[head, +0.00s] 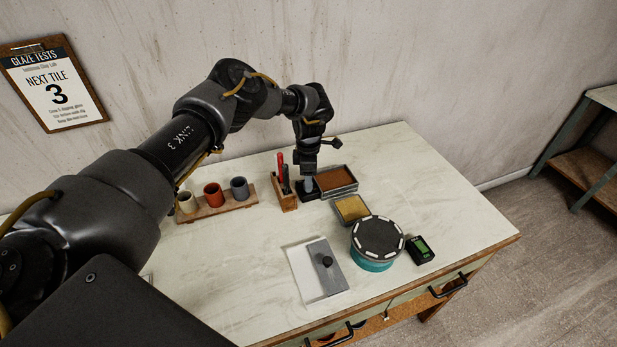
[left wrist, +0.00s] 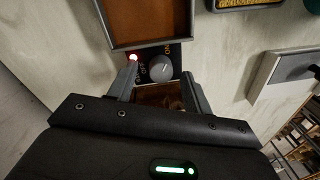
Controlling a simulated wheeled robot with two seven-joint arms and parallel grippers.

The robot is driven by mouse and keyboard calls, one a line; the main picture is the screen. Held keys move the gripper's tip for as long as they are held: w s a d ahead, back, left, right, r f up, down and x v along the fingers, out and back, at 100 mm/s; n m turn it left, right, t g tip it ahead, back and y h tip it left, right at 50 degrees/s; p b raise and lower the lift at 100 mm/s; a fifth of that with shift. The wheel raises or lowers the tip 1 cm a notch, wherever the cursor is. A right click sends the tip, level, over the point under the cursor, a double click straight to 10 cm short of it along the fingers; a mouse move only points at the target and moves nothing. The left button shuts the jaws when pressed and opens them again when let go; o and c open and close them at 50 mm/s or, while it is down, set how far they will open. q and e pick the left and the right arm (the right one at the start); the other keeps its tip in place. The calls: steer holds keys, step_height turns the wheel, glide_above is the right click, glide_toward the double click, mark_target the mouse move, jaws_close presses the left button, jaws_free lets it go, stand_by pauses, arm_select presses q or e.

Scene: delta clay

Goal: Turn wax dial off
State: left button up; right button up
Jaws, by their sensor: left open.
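The wax dial (left wrist: 160,68) is a round grey knob on a black control panel, seen in the left wrist view. The panel joins a metal pan of brown wax (left wrist: 150,22), which also shows in the head view (head: 336,179). My left gripper (left wrist: 161,76) is open, with its fingers on either side of the dial; I cannot tell whether they touch it. In the head view the left gripper (head: 307,183) points down over the panel and hides the dial. My right gripper is not in view.
A wooden tool holder (head: 287,198) stands close left of the gripper, and a rack of cups (head: 214,206) farther left. A yellow sponge tray (head: 351,208), a banding wheel (head: 377,240), a timer (head: 420,250) and a slab with a black knob (head: 320,272) are nearer. The table's right side is clear.

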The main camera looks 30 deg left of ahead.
arm_select(q)
steer(key=shift+f, duration=0.65)
steer(key=c, duration=1)
steer(key=shift+o, duration=0.2)
